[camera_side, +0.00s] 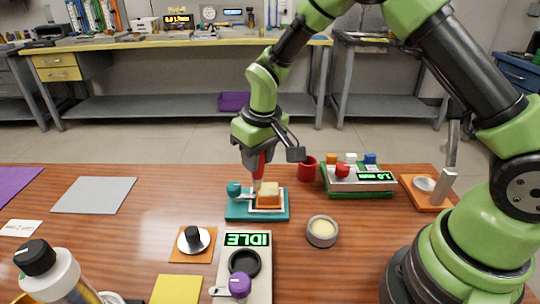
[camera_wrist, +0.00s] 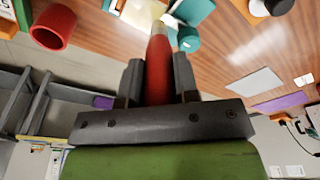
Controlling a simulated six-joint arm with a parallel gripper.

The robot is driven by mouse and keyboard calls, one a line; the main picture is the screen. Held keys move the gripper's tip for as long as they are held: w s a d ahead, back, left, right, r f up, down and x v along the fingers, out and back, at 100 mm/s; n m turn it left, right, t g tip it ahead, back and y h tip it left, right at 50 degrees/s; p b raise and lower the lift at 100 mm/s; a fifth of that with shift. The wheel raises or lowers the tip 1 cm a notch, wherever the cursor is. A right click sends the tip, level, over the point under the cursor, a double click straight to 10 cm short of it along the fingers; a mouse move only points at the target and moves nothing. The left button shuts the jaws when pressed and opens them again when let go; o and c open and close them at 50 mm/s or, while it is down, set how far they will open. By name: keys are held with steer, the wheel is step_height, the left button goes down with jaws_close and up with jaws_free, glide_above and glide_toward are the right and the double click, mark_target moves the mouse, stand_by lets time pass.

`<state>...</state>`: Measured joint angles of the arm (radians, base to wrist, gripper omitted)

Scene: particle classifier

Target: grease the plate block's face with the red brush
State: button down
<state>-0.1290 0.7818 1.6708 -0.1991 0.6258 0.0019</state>
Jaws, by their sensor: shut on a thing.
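My gripper (camera_side: 262,156) is shut on the red brush (camera_side: 258,170), which points down. In the wrist view the brush (camera_wrist: 158,65) stands between the two dark fingers, its pale tip away from me. The plate block (camera_side: 268,200) is orange with a cream-coloured upper part and sits on a teal base (camera_side: 240,214). The brush tip is at the block's left edge in the side view; I cannot tell whether it touches. A round grey pot (camera_side: 322,238) with pale yellow contents, perhaps grease, stands right of the base.
A red cup (camera_side: 306,169) stands behind the base. A green-based device (camera_side: 358,193) with coloured blocks is to the right. A bottle (camera_side: 55,278) stands front left. A grey sheet (camera_side: 95,195) lies flat.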

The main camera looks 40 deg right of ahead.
steer(key=shift+w+a+f, duration=0.25)
steer(key=shift+w+a, duration=0.35)
steer(key=shift+a, duration=0.05)
steer(key=shift+s+d+f, duration=0.35)
steer(key=shift+s+d, duration=0.35)
steer(key=shift+s+d+r, duration=0.25)
steer(key=shift+s+d, duration=0.2)
steer(key=shift+s+d+r, duration=0.2)
steer(key=shift+s+d, duration=0.2)
steer(key=shift+d, duration=0.05)
step_height(320, 180, up, 8)
steer(key=s+d, duration=0.1)
steer(key=shift+s+r, duration=0.15)
steer(key=shift+r, duration=0.05)
steer(key=shift+d, duration=0.1)
